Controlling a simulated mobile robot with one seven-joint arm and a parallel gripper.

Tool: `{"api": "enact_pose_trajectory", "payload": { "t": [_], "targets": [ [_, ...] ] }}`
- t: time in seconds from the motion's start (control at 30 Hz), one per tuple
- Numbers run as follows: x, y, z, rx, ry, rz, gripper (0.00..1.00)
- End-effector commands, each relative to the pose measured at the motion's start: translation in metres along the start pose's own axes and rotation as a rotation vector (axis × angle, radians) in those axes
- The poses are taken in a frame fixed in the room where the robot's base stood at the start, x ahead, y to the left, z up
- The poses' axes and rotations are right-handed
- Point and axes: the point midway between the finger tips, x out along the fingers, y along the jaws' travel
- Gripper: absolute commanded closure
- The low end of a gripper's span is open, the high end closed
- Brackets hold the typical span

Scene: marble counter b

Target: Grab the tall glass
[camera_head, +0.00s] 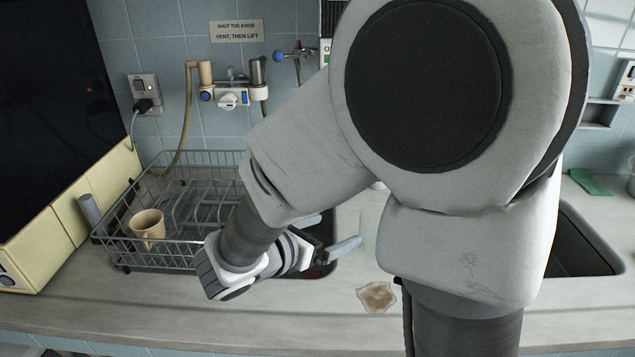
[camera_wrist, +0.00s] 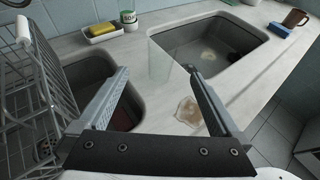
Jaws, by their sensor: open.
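The tall glass is clear and hard to make out. In the wrist view the tall glass (camera_wrist: 158,62) appears as a faint upright shape on the counter between the two sinks, beyond my fingertips and roughly centred between them. In the head view the tall glass (camera_head: 369,238) shows faintly just right of my fingers, partly hidden by my arm. My gripper (camera_head: 331,235) is open and empty, its fingers pointing toward the glass. The wrist view shows both fingers of my gripper (camera_wrist: 159,73) spread apart, with bare counter between them.
A wire dish rack (camera_head: 180,255) with a tan mug (camera_head: 147,228) stands at the left. A brown stain (camera_head: 377,297) marks the counter (camera_head: 330,310) in front. A sink (camera_wrist: 208,45) lies beyond the glass.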

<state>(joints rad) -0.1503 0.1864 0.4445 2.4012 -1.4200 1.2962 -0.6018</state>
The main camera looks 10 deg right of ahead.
Motion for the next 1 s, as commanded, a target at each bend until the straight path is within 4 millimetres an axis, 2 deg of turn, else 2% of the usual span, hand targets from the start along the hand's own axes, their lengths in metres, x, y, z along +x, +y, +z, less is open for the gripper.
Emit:
{"api": "enact_pose_trajectory", "payload": {
  "t": [0.4,0.53,0.77,1.0],
  "targets": [
    [0.089,-0.002,-0.002,0.003,0.002,-0.007,0.00],
    [0.107,-0.002,-0.001,0.004,0.002,-0.006,0.00],
    [0.122,-0.003,-0.002,0.004,0.002,-0.004,0.00],
    [0.156,-0.007,-0.004,0.005,0.003,-0.006,0.00]
  ]
}}
